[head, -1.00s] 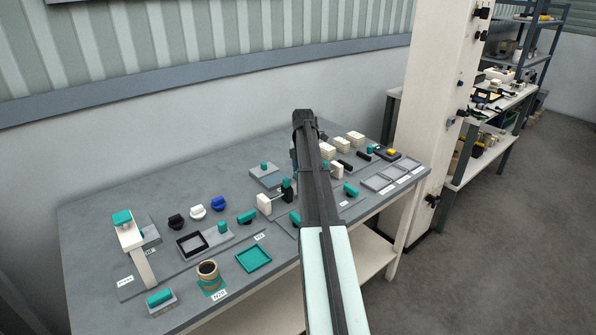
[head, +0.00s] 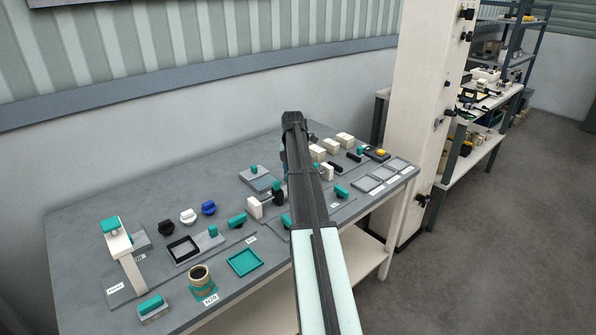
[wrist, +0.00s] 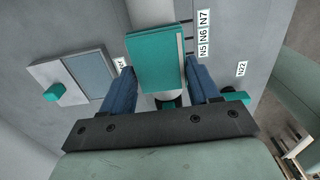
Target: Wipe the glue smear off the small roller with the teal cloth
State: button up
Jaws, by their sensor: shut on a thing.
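My gripper (wrist: 160,85) shows in the wrist view with its two blue fingers on either side of a flat teal pad (wrist: 157,58), which looks like the folded teal cloth. It is shut on it. Below the pad, a pale and dark piece (wrist: 168,101) shows only in part between the fingers; I cannot tell whether it is the small roller. In the head view my arm hides the gripper and the cloth. A dark upright piece (head: 278,196) with teal stands beside the arm, next to a white block (head: 254,208). I cannot make out a glue smear.
A teal tray (head: 232,264), a cup (head: 200,280), a black frame (head: 171,252) and several knobs stand on the left of the grey bench (head: 90,235). A grey plate with a teal knob (head: 254,172) lies behind. White blocks (head: 345,140) stand at the far right.

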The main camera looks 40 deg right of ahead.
jog(key=shift+a, duration=1.6)
notch_tip(320, 180, up, 8)
jog(key=shift+d, duration=0.1)
jog(key=s+a+f+m, duration=0.1)
jog(key=s+a+m, duration=0.3)
jog(key=m, duration=0.5)
jog(key=s+a+f+m, duration=0.1)
jog(key=s+a+m, duration=0.1)
jog(key=a+m, duration=0.55)
jog(key=a+f+n, duration=0.2)
jog(key=a+n, duration=0.2)
jog(key=a, duration=2.8)
jog(key=shift+w+a, duration=0.15)
jog(key=shift+w, duration=0.2)
